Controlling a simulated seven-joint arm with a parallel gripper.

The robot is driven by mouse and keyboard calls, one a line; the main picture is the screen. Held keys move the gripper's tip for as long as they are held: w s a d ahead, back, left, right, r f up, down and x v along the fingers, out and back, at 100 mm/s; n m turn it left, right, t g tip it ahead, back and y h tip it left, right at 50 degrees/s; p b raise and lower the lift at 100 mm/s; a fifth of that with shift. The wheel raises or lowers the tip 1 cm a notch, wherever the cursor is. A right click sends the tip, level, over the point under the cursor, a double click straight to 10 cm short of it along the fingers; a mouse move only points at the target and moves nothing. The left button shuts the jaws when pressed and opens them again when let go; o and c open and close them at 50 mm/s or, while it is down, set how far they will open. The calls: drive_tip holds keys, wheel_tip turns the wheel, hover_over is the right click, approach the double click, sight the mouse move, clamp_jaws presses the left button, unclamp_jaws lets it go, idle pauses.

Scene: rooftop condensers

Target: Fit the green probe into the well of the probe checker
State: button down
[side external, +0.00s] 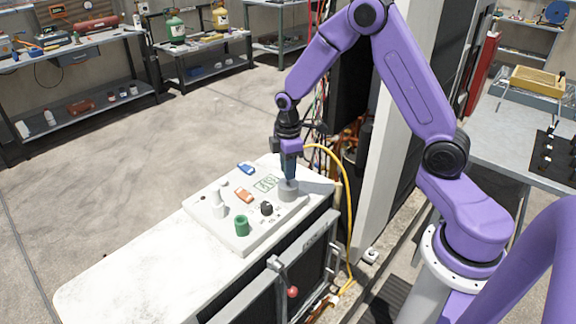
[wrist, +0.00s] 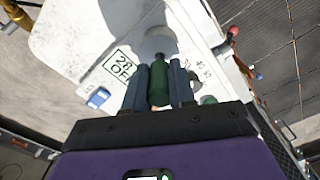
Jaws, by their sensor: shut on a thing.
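The probe checker (side external: 215,240) is a pale sloped panel on a white cabinet top. A short grey cylinder (side external: 288,194), seemingly its well, stands at the panel's right; it looks pale and round in the wrist view (wrist: 160,42). My gripper (side external: 289,172) is directly above this cylinder, pointing down. In the wrist view, my gripper (wrist: 160,84) is shut on the green probe (wrist: 158,88), which lies between its two dark fingers. The probe's far end is near the pale cylinder; I cannot tell whether it has entered. The side view hides most of the probe.
The panel also carries a green cup (side external: 241,226), a black knob (side external: 266,208), a white post (side external: 218,206), an orange piece (side external: 243,195) and a blue piece (side external: 246,168). A yellow hose (side external: 345,190) curves close by on the right. The cabinet's left top is clear.

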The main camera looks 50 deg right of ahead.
drive_tip(key=shift+f, duration=1.35)
idle(0.6)
drive_tip(key=c, duration=0.9)
unclamp_jaws()
drive_tip(key=shift+o, duration=0.2)
drive_tip(key=shift+r, duration=0.1)
wheel_tip(320, 180, up, 17)
drive_tip(key=shift+r, duration=0.15)
drive_tip(key=shift+s, duration=0.1)
drive_tip(key=s+a, duration=0.8)
drive_tip(key=s, duration=0.5)
drive_tip(key=s+f, duration=0.1)
drive_tip(key=s, duration=1.5)
drive_tip(key=shift+s+f+n, duration=0.2)
drive_tip(key=shift+s+n, duration=0.1)
drive_tip(key=shift+s, duration=0.1)
